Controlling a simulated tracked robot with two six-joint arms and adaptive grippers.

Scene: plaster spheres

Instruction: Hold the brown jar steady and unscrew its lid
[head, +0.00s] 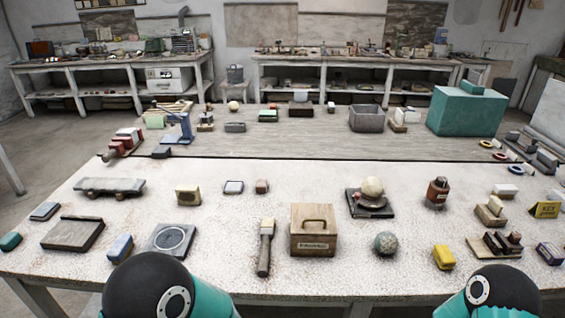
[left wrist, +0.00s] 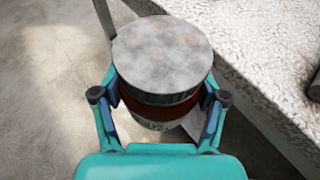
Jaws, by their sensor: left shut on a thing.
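In the left wrist view my left gripper (left wrist: 161,92) is shut on the brown jar (left wrist: 160,109), with one finger on each side of its body. The jar's wide, round lid (left wrist: 162,55) is mottled grey and sits on top, facing the camera. A strip of brown body and a pale patch with dark marks show below the lid; the rest is hidden. The jar is beside the table's edge with floor behind it. The head view shows neither the held jar nor either gripper, only parts of my arms at the bottom.
The speckled white table (head: 330,262) is crowded. A wooden box with a handle (head: 313,240), a brush (head: 265,250), a grey-green sphere (head: 386,243) and a yellow block (head: 443,257) lie near its front. A reddish-brown bottle (head: 438,194) stands at right. Small bare patches lie between things.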

